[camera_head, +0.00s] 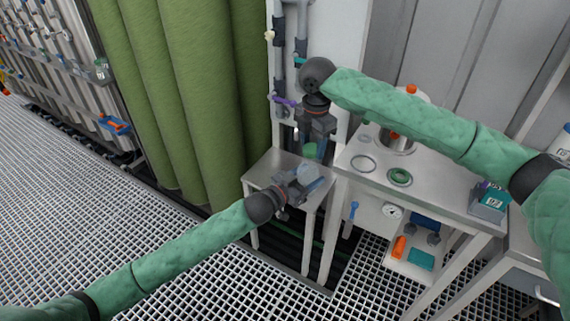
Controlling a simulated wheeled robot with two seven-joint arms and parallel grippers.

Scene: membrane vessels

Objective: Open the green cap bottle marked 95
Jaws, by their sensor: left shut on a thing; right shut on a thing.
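A pale, translucent bottle (306,174) stands over the small steel table (262,172). Its green cap (310,150) is at the top, just under my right gripper. My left gripper (303,184) comes in from the lower left and is shut on the bottle's body. My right gripper (316,142) points down from above and is shut on the green cap. The grippers hide much of the bottle. The marking 95 cannot be read from here, and I cannot tell whether the cap is still seated on the neck.
A higher steel table (440,192) at the right holds a green ring (399,177), a steel vessel (397,145) and a teal box (489,203). A gauge (392,211) and a lower shelf are beneath. Tall green membrane vessels (190,90) stand behind at the left. Grating floor is open at the left.

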